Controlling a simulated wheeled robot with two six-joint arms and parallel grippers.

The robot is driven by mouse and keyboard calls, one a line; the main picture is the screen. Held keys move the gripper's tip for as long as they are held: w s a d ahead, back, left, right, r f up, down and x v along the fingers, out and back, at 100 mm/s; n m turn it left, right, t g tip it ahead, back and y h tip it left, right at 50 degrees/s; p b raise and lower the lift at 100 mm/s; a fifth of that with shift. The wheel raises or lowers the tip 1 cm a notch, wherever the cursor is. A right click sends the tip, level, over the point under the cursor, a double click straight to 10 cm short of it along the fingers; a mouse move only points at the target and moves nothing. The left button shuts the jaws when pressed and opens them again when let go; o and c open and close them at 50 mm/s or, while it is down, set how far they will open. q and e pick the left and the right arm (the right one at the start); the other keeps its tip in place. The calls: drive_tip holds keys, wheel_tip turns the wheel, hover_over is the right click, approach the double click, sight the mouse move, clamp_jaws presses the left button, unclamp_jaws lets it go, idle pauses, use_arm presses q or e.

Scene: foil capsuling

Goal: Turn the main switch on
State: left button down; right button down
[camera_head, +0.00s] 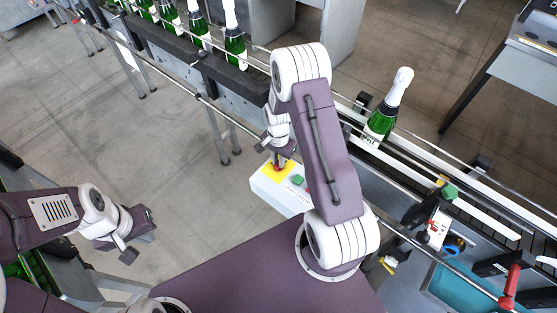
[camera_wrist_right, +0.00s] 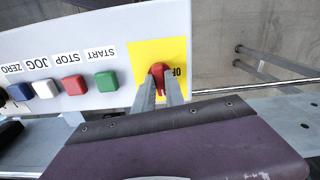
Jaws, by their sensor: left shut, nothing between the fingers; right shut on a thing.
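The main switch is a red knob (camera_wrist_right: 158,76) on a yellow plate (camera_wrist_right: 143,50) at the end of a white control box (camera_wrist_right: 80,22). Part of an "OF" label shows beside the knob; the rest is hidden. My right gripper (camera_wrist_right: 168,90) is shut on the red knob, with one finger on each side. In the head view, my right gripper (camera_head: 280,160) reaches down to the yellow plate (camera_head: 268,175) on the white box (camera_head: 284,199). My left gripper (camera_head: 142,224) is shut and empty, out over the floor at the left.
Green START (camera_wrist_right: 106,81), red STOP (camera_wrist_right: 73,84), white JOG and blue ZERO buttons sit in a row beside the plate. A foil-topped bottle (camera_head: 382,118) stands on the conveyor; several more stand at top left. Open floor lies around my left gripper.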

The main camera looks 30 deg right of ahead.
drive_tip(key=shift+w+r+m, duration=0.15)
drive_tip(key=shift+m, duration=0.45)
drive_tip(key=c, duration=1.5)
unclamp_jaws()
drive_tip(key=shift+o, duration=0.5)
wheel_tip(320, 180, up, 9)
drive_tip(key=b, duration=0.1)
